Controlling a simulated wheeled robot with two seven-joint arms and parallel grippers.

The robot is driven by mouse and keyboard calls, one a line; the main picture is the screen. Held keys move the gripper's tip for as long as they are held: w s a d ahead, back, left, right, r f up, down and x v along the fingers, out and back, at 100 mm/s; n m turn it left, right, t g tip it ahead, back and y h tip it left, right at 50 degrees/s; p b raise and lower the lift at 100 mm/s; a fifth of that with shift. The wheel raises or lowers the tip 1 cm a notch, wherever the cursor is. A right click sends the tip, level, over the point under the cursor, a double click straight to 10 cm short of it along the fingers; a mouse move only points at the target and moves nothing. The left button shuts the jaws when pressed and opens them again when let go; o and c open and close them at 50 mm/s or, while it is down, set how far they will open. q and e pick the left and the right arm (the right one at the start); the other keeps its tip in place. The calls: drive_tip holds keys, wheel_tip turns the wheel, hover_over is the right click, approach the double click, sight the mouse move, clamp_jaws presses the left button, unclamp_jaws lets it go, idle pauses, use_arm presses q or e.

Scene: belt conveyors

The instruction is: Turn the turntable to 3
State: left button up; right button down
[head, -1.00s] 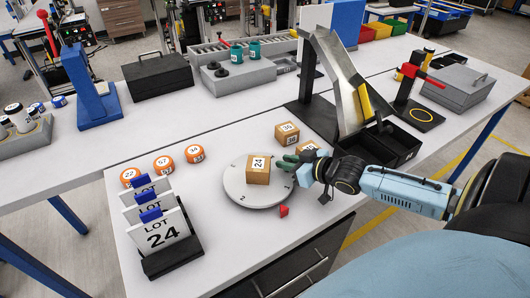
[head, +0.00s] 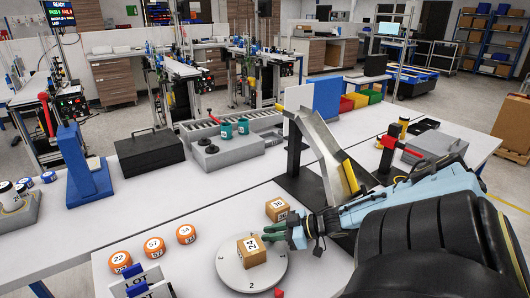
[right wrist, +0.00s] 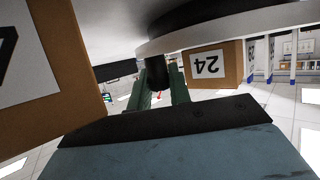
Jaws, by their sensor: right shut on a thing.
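The turntable (head: 232,274) is a round light-grey disc on the white bench, with small dark marks near its rim that are too small to read surely. A brown box labelled 24 (head: 252,252) sits on it; the box also shows upside down in the right wrist view (right wrist: 212,65). A red pointer (head: 279,293) shows at the disc's front edge. My right gripper (head: 272,232) is at the disc's back right edge, beside the box. In the right wrist view its green fingers are shut on a dark upright peg (right wrist: 156,72) next to the disc. My left gripper is out of view.
Another brown box (head: 277,209) stands just behind my right gripper, and a large box (right wrist: 30,80) is close in the right wrist view. Orange round pucks (head: 154,246) and a lot-card holder (head: 145,278) are at left. A metal chute (head: 330,150) stands behind.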

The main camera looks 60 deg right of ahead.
drive_tip(key=shift+w+n+y, duration=0.2)
drive_tip(key=shift+n+y, duration=0.2)
drive_tip(key=shift+w+g+b, duration=0.1)
drive_tip(key=shift+g+b, duration=0.2)
drive_tip(key=c, duration=1.3)
unclamp_jaws()
